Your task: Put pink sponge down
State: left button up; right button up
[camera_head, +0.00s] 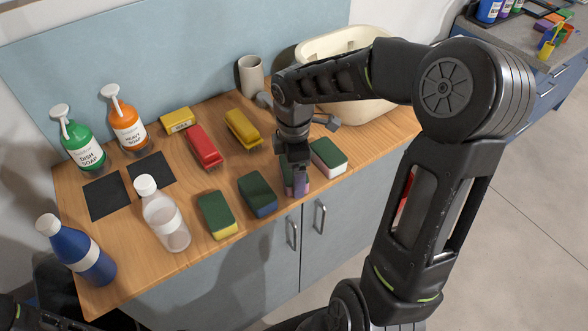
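The pink sponge (304,187) is at the front edge of the wooden counter, between the blue-green sponge (257,195) and the green-and-white sponge (328,156). My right gripper (296,178) points down right at it. A dark finger covers its middle, and pink shows on both sides of the finger. The far finger is hidden, so I cannot tell whether the grip is closed. I also cannot tell whether the sponge's underside touches the counter. Only a dark piece of my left arm shows at the bottom left corner; its gripper is out of view.
A green-and-yellow sponge (217,215), clear bottle (166,218), red brush (204,147) and yellow brush (242,129) stand nearby. Soap bottles (128,128) and black mats (105,195) are at left. A cream basin (385,112) is behind my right arm.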

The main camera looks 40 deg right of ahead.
jog(key=shift+f, duration=0.1)
jog(key=o, duration=1.2)
jog(key=shift+c, duration=0.2)
notch_tip(320, 180, up, 12)
jog(key=shift+b, duration=0.35)
